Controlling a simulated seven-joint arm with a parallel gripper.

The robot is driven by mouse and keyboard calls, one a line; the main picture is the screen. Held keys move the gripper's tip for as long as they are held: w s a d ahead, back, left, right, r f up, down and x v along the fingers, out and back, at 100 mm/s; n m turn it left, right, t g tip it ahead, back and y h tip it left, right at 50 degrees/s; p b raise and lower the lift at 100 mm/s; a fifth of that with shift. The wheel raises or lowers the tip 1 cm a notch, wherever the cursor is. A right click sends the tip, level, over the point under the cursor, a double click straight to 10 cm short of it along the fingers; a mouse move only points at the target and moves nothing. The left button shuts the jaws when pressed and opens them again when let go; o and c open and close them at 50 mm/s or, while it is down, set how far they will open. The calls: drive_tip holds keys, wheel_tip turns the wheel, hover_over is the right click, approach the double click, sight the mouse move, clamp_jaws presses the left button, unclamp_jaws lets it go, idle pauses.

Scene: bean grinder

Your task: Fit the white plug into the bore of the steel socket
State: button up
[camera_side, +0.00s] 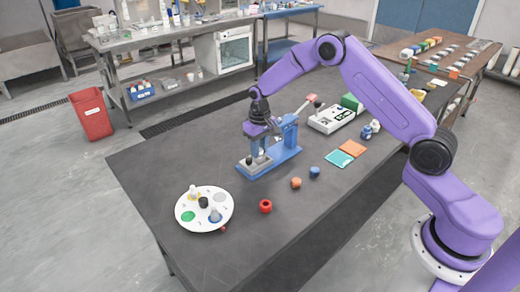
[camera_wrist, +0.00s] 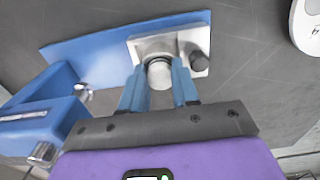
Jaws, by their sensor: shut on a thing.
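The steel socket (camera_wrist: 143,46) is a pale square block on the blue base of a fixture (camera_wrist: 85,56). My gripper (camera_wrist: 158,68) is over the near side of the block, its two blue fingers on either side of the white plug (camera_wrist: 160,77), shut on it. A dark ring shows at the plug's far end, against the block. The bore is hidden, so I cannot tell whether the plug's tip is in it. In the side view my gripper (camera_side: 256,150) points down over the steel socket (camera_side: 258,163), and the plug is too small to make out.
A blue press column (camera_side: 289,131) rises close to my gripper; its blue arm also shows at left in the wrist view (camera_wrist: 45,118). A dark knob (camera_wrist: 200,61) stands on the block's right. A white round tray (camera_side: 183,222) and a red ring (camera_side: 265,206) lie nearer the front.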

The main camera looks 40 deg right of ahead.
drive_tip(key=shift+s+f, duration=0.2)
drive_tip(key=shift+f, duration=0.3)
drive_tip(key=shift+s+f, duration=0.15)
drive_tip(key=shift+f, duration=0.3)
drive_tip(key=o, duration=0.7)
drive_tip(key=shift+o, duration=0.2)
wheel_tip(320, 180, up, 13)
drive_tip(key=shift+w+r, duration=0.2)
drive_tip(key=shift+w, duration=0.05)
drive_tip(key=s+a+r+n, duration=0.3)
drive_tip(key=s+a, duration=0.2)
drive_tip(key=s, duration=0.5)
drive_tip(key=s+a+r+n, duration=0.3)
drive_tip(key=s+a, duration=0.3)
drive_tip(key=s, duration=0.3)
drive_tip(key=s+d+n, duration=0.2)
drive_tip(key=s+n, duration=0.1)
drive_tip(key=s, duration=0.8)
drive_tip(key=s+d+n, duration=0.3)
drive_tip(key=s, duration=0.8)
drive_tip(key=shift+s+d+f+n, duration=0.2)
drive_tip(key=shift+d+n, duration=0.1)
drive_tip(key=shift+d, duration=0.05)
